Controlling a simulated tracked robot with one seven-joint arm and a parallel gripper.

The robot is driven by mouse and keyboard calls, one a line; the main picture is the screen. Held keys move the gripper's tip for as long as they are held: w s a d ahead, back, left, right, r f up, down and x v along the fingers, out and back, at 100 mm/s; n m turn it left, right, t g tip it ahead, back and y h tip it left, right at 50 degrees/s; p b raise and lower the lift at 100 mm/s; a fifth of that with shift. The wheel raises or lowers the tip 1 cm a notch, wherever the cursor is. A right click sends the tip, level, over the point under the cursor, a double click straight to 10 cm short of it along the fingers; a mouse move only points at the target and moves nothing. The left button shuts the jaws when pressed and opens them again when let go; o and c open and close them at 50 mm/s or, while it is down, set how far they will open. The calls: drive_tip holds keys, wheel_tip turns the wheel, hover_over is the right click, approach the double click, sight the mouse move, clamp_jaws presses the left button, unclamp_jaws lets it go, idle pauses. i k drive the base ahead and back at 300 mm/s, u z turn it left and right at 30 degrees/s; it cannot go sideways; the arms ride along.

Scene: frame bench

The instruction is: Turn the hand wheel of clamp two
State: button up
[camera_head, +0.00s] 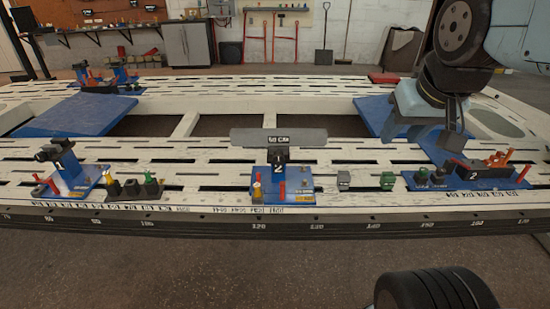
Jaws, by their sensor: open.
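A clamp unit marked 2 (278,168) stands on a blue base plate at the front middle of the bench. It has a dark post, red pins and a wide grey plate (310,138) on top. Another block marked 2 (473,164) sits on a blue plate at the right, with an orange part (497,159) beside it. I cannot make out a hand wheel clearly on either. My gripper (424,138) is open and points down over the right part of the bench. It is up and left of the right-hand unit, apart from it and with nothing between its fingers.
The slotted white bench (210,152) fills the middle, with a ruler along its front edge. Another clamp unit (63,165) stands at the left. Two blue ramps lie behind.

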sight(278, 160)
drive_tip(key=z, duration=0.1)
drive_tip(key=i, duration=1)
drive_tip(key=u, duration=0.1)
